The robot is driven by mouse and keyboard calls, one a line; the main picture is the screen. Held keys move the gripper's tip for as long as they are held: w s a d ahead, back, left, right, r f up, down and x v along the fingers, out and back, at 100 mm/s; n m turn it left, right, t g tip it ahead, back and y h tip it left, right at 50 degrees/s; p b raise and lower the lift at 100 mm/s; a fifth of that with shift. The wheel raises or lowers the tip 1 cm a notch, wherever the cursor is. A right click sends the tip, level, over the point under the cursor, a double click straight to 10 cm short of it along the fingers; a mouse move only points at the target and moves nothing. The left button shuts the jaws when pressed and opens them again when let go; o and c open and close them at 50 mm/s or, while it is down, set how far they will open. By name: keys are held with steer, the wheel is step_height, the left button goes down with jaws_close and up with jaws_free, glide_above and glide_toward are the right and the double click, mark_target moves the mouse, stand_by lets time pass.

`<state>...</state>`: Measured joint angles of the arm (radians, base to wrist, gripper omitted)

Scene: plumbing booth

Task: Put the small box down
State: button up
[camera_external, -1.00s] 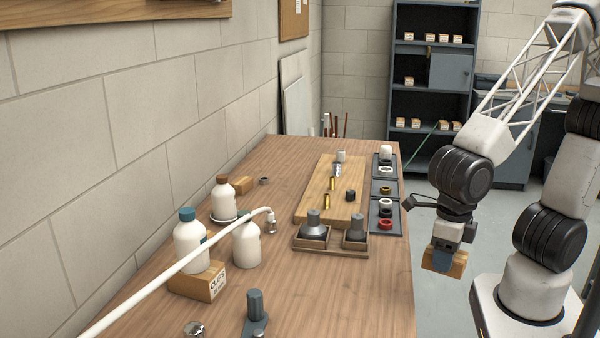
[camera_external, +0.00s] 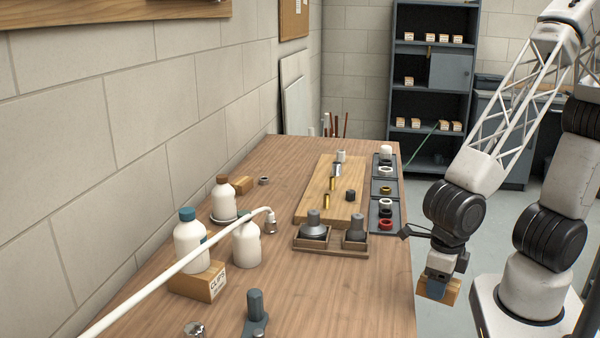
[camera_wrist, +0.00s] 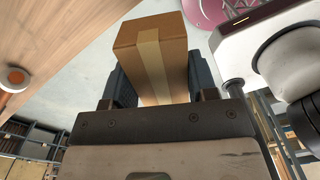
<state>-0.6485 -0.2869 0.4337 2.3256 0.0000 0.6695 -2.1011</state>
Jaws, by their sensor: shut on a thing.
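The small box (camera_external: 452,291) is brown cardboard. It hangs in my gripper (camera_external: 437,284), to the right of the workbench's right edge and above the grey floor. In the wrist view the box (camera_wrist: 152,58) shows a paler tape strip down its middle. The dark fingers of my gripper (camera_wrist: 155,85) are shut on it from both sides. The box is clear of the wooden workbench (camera_external: 370,300), whose top lies to its left in the external view. The underside of the box is hidden.
On the bench stand white bottles (camera_external: 192,245), a box labelled CLIPS (camera_external: 200,281), a wooden board (camera_external: 312,200) with fittings, and dark trays (camera_external: 384,217) of rings along the right edge. The bench's front right area is clear. A shelf unit (camera_external: 432,60) stands behind.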

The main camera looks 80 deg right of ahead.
glide_above(374, 336)
steer(key=shift+f, duration=0.75)
stand_by(0.3)
steer(key=shift+f, duration=1.75)
steer(key=shift+f, duration=0.15)
steer(key=o, duration=1)
steer(key=shift+c, duration=0.2)
step_height(374, 336, up, 12)
steer(key=shift+r, duration=0.2)
